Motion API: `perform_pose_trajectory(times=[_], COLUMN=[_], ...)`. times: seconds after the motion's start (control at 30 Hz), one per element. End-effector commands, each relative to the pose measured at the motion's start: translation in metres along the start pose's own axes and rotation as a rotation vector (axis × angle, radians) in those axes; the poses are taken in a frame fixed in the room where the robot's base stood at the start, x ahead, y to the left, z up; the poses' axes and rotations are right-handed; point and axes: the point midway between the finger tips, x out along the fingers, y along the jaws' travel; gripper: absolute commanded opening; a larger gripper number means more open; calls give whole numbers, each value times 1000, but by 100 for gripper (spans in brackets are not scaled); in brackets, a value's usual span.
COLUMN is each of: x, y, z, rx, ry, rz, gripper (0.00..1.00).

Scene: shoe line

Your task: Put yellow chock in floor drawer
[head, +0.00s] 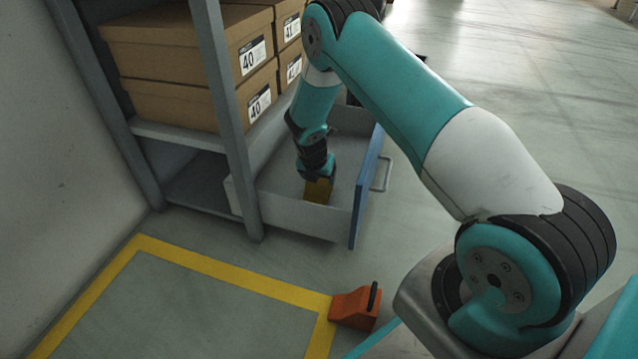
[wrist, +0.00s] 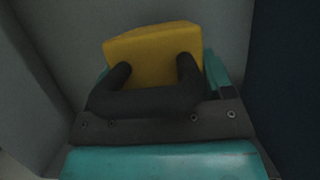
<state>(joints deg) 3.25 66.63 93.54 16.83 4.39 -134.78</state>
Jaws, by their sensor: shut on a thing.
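The yellow chock (head: 318,190) is inside the open floor drawer (head: 290,213), near the middle of it. It also shows in the wrist view (wrist: 155,52), with the black handle in front of it. My gripper (head: 316,177) reaches down into the drawer from above and is shut on the chock. The fingers are mostly hidden in both views. The drawer is pulled out, with its blue front panel (head: 367,190) to the right of the chock. I cannot tell whether the chock touches the drawer bottom.
A grey shelf frame (head: 226,110) with stacked brown shoe boxes (head: 165,50) stands behind and left of the drawer. An orange chock (head: 354,307) lies on the floor at the corner of a yellow floor marking (head: 215,268). The floor at right is clear.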

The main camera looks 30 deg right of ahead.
Motion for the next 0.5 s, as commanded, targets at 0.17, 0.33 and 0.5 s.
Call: perform_pose_trajectory(times=[0.17,0.33,0.5], x=[12,12,14], y=[1,0,0], z=[-4,-4,-6], rx=[1,1,0], ry=[-2,-2,0], rz=[2,1,0], gripper=[35,35,88])
